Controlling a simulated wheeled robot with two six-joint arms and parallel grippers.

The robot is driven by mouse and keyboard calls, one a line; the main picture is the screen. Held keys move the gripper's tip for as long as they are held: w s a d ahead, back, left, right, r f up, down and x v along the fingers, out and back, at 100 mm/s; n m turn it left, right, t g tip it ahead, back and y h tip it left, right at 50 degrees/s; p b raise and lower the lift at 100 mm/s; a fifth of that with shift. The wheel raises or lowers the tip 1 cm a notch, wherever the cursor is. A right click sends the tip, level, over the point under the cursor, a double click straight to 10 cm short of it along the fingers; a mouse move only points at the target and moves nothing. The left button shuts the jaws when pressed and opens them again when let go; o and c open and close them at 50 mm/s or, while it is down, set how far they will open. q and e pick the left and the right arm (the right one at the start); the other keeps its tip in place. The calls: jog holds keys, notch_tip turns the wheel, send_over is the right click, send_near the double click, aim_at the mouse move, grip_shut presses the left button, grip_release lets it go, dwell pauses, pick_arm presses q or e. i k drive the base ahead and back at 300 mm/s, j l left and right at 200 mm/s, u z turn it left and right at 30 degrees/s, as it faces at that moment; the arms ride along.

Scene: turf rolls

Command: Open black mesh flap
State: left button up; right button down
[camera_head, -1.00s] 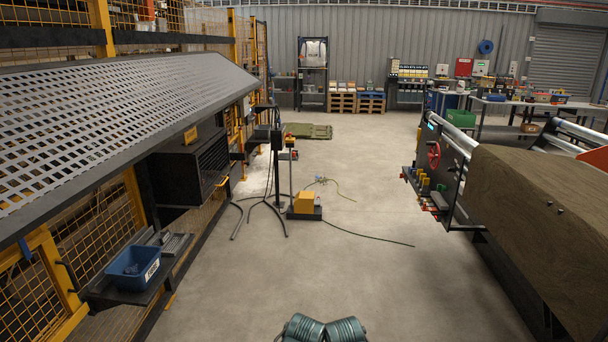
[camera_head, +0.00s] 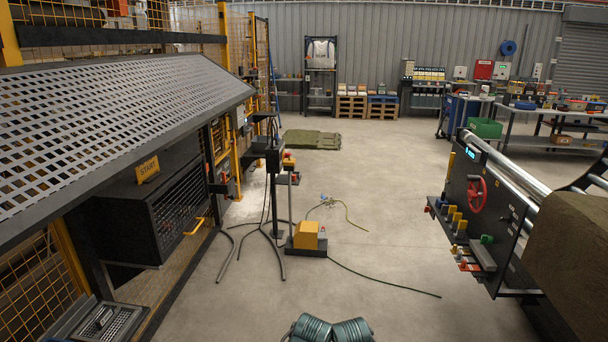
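A black box (camera_head: 125,222) stands under the perforated sloping panel on the left. Its side facing the aisle is a black mesh flap (camera_head: 178,208), which looks closed flat against the box. A yellow bar handle (camera_head: 194,227) sits along the flap's lower edge. A yellow START sign (camera_head: 147,168) stands on top of the box. Neither of my grippers is in view, and nothing touches the flap.
The perforated panel (camera_head: 110,120) overhangs the box. A black post stand (camera_head: 275,190) with hoses and a yellow pedal (camera_head: 306,236) stands beyond it. A machine with a red handwheel (camera_head: 477,195) is at right. The concrete floor between (camera_head: 390,230) is mostly clear.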

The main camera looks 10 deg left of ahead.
aim_at(162, 255)
jog(key=i+u, duration=0.1)
jog(key=i, duration=0.35)
jog(key=i+l+u, duration=0.15)
jog(key=i, duration=0.3)
jog(key=i+l+u, duration=0.1)
jog(key=i, duration=0.35)
jog(key=i+l+u, duration=0.15)
jog(key=i, duration=0.3)
jog(key=i+l+u, duration=0.9)
jog(key=l, duration=0.3)
jog(key=i+l+u, duration=0.2)
jog(key=l, duration=0.2)
jog(key=i+l+u, duration=0.25)
jog(key=l, duration=0.2)
jog(key=k+j, duration=0.05)
